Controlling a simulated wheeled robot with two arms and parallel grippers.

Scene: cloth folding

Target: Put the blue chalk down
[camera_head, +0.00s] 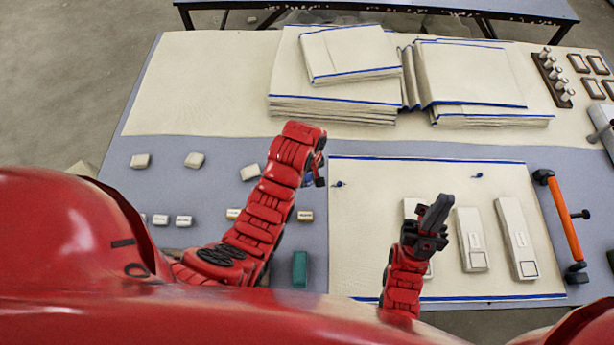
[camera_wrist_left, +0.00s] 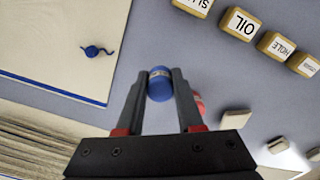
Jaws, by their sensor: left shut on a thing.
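The blue chalk (camera_wrist_left: 160,84) is a short blue cylinder with a pale band, held between the two fingertips of my left gripper (camera_wrist_left: 161,82) in the left wrist view. In the head view my left gripper (camera_head: 314,176) is over the blue-grey mat strip just left of the spread cream cloth (camera_head: 400,180). A bit of blue shows beside its fingers there; the arm hides most of it. I cannot tell the chalk's height above the table. My right gripper (camera_head: 432,222) is over the cloth; its dark fingers overlap, so its opening is unclear.
Small labelled blocks (camera_wrist_left: 240,23) and pale blocks (camera_head: 194,160) lie on the left. A teal block (camera_head: 300,268) is near the front. Folded cloth stacks (camera_head: 335,95) stand behind. Long pale blocks (camera_head: 472,240) and an orange-handled tool (camera_head: 565,222) are on the right.

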